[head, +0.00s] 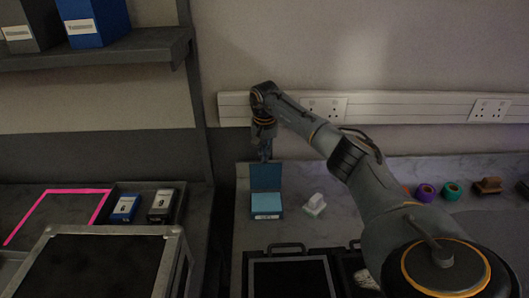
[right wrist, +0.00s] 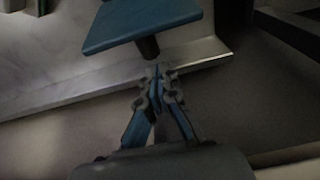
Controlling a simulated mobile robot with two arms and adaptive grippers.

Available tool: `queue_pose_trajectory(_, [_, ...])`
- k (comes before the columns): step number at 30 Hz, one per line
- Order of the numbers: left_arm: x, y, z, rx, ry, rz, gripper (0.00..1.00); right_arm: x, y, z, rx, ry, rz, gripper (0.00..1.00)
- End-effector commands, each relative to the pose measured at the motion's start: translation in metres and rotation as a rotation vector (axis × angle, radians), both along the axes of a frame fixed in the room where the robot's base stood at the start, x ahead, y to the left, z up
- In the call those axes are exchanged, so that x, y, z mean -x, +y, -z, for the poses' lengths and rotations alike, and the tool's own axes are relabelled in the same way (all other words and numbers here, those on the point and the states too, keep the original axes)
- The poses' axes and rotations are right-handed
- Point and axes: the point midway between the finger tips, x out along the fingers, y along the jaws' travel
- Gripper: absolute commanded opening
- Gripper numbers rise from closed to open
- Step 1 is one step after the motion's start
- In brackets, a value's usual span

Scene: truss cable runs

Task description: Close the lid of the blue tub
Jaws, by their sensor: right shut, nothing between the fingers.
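The blue tub (head: 266,207) stands on the marble counter, with a light blue inside and a white label on its front. Its lid (head: 265,177) stands upright at the back edge, so the tub is open. My right gripper (head: 265,156) points down at the lid's top edge, seemingly behind it. In the right wrist view a blue panel (right wrist: 140,22), apparently the lid, lies just beyond the shut, empty fingertips (right wrist: 156,72). A dark stub shows between panel and fingertips; I cannot tell whether they touch. My left gripper is out of view.
A white object (head: 314,204) stands right of the tub. A black-framed tray (head: 290,262) lies in front. Purple and teal rolls (head: 425,192) stand farther right. White trunking (head: 400,108) with sockets runs along the wall behind. A shelf post (head: 197,100) rises at left.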

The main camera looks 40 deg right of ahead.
Motion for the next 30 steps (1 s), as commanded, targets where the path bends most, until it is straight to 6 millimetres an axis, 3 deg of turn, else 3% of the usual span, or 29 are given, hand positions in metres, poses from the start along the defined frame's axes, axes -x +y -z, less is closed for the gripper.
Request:
queue_pose_trajectory(8, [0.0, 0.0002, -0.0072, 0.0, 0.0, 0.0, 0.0, 0.0089, 0.007, -0.0031, 0.0, 0.001, 0.001, 0.0])
queue_pose_trajectory(30, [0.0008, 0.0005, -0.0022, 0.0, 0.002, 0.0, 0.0, 0.0061, 0.002, -0.0069, 0.042, -0.05, 0.0, 0.0])
